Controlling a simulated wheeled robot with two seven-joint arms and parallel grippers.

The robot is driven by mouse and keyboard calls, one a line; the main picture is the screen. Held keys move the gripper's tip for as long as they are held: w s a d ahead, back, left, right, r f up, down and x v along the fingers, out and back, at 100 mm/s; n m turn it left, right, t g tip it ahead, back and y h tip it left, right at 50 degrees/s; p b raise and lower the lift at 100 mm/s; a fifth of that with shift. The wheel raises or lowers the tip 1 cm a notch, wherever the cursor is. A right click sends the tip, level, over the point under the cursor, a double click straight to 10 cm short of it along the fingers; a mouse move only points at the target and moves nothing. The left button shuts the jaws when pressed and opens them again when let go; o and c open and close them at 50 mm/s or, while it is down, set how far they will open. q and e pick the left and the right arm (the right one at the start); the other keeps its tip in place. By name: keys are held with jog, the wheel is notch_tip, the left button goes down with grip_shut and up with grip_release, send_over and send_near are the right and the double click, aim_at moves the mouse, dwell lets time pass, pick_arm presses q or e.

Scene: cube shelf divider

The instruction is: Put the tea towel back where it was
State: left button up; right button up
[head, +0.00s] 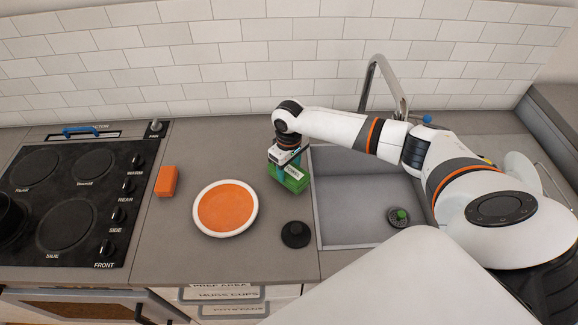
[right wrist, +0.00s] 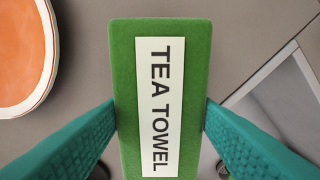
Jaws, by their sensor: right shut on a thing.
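The tea towel (head: 289,177) is a green block with a white label, at the left edge of the sink in the head view. In the right wrist view the towel (right wrist: 122,80) fills the middle, and its label reads TEA TOWEL. My right gripper (head: 287,168) points down and is shut on it. Its teal fingers (right wrist: 160,125) press on the towel's two sides. I cannot tell whether the towel touches the counter. My left gripper is not in view.
A white-rimmed orange plate (head: 225,207), an orange block (head: 166,181) and a black round object (head: 295,234) stand on the counter. The sink (head: 355,205) holds a dark round object with a green top (head: 398,217). A tall faucet (head: 384,75) rises behind. The stove (head: 65,200) is at left.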

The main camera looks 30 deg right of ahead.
aim_at(289, 169)
jog(key=shift+f+b, duration=0.35)
jog(key=shift+f, duration=0.7)
jog(key=o, duration=0.9)
jog(key=shift+o, duration=0.2)
jog(key=o, duration=0.5)
notch_tip(289, 169, up, 6)
jog(key=p, duration=0.5)
jog(key=shift+f+p, duration=0.25)
jog(key=shift+p, duration=0.05)
jog(key=shift+r, duration=1.3)
